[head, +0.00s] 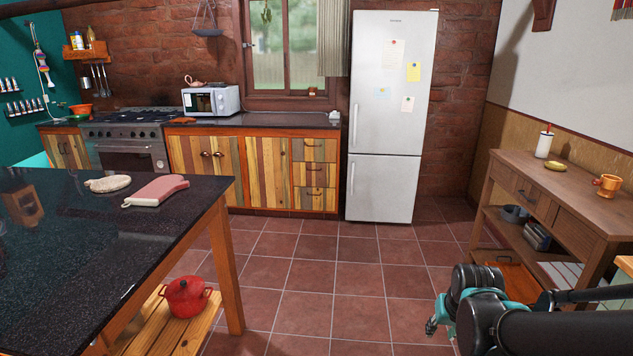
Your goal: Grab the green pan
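A small green item (78,117) lies on the far left counter, beside the stove. It could be the green pan, but it is too small in the head view to be sure. No other green pan is visible. My gripper (436,322) is at the lower right, above the floor tiles and far from that counter.
A dark-topped island (100,225) fills the left foreground, with a red pot (187,297) on its lower shelf. A wooden side table (565,190) stands at the right. A white fridge (390,115) stands at the back. The tiled floor (335,270) between is clear.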

